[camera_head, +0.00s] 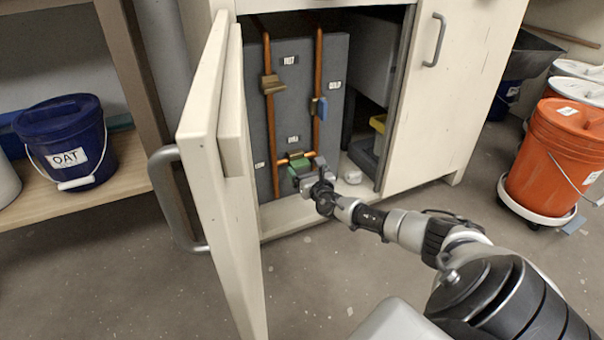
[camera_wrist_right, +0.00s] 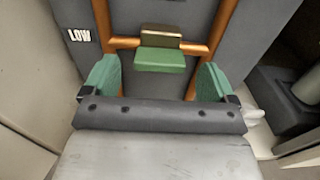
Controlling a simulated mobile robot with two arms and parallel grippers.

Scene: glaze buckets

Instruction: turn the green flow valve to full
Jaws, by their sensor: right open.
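The green flow valve (camera_head: 297,161) is a small green handle on copper pipes, low on a grey panel inside the open cabinet. In the right wrist view the green handle (camera_wrist_right: 160,58) lies crosswise, with a brown-gold block above it. My right gripper (camera_head: 306,175) is at the valve in the head view. In the right wrist view my right gripper (camera_wrist_right: 156,78) is open, one green-padded finger on each side of the handle, with a gap on both sides. I cannot tell whether the fingertips reach the handle's depth. My left gripper is out of view.
A LOW label (camera_wrist_right: 79,35) sits left of the valve. A brown valve (camera_head: 272,84) and a blue valve (camera_head: 319,107) are higher on the pipes. The open cabinet door (camera_head: 222,150) stands left of my arm. An orange bucket (camera_head: 550,150) is at right.

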